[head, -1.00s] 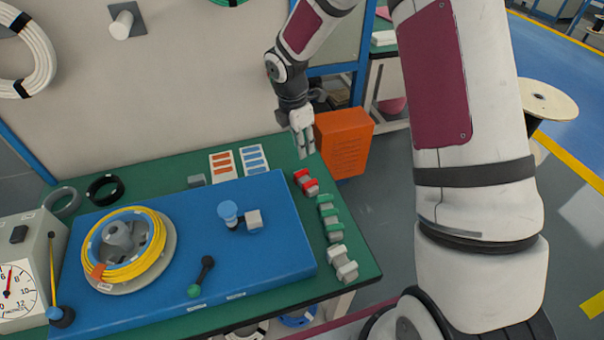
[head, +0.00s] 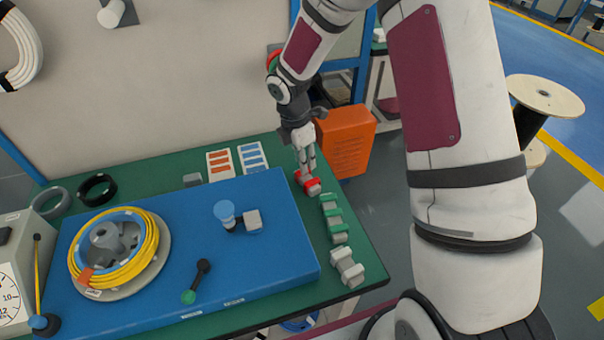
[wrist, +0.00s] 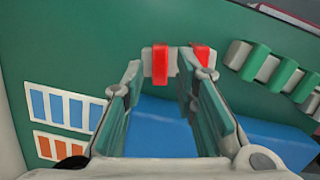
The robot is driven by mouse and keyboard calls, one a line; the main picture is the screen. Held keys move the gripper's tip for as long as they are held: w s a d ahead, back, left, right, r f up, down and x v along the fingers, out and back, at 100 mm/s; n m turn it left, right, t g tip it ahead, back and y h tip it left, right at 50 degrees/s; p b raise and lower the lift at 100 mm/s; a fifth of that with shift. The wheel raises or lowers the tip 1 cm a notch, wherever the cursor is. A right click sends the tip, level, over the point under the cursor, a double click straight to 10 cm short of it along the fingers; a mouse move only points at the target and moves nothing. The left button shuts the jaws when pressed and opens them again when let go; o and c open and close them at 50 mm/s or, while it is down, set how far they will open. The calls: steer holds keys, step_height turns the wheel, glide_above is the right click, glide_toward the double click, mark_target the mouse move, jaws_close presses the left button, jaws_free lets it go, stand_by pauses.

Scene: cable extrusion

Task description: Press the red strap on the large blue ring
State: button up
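The red strap piece (head: 313,188), a grey block with two red bands, lies at the right back edge of the green table. It also shows in the wrist view (wrist: 160,66), just beyond the fingertips. My gripper (head: 306,176) is right over it from above. In the wrist view my gripper (wrist: 165,72) is open, with nothing held between its fingers; the right finger overlaps the second red band. Whether a finger touches the piece I cannot tell. A yellow coil (head: 150,240) with a blue edge sits on a grey reel at left. A blue coil (head: 300,323) shows partly under the table; which is the large blue ring is unclear.
A row of green-banded blocks (head: 334,220) and plain grey blocks (head: 347,268) lies along the right edge. Orange and blue label cards (head: 220,165) lie behind the blue board (head: 270,273). An orange box (head: 345,145) stands beyond the table's back right corner.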

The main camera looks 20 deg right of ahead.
steer(key=shift+f+b, duration=0.7)
steer(key=shift+f, duration=0.7)
steer(key=shift+r, duration=0.2)
stand_by(0.4)
jaws_close()
step_height(320, 180, up, 8)
steer(key=p, duration=0.4)
steer(key=shift+p, duration=0.4)
stand_by(0.3)
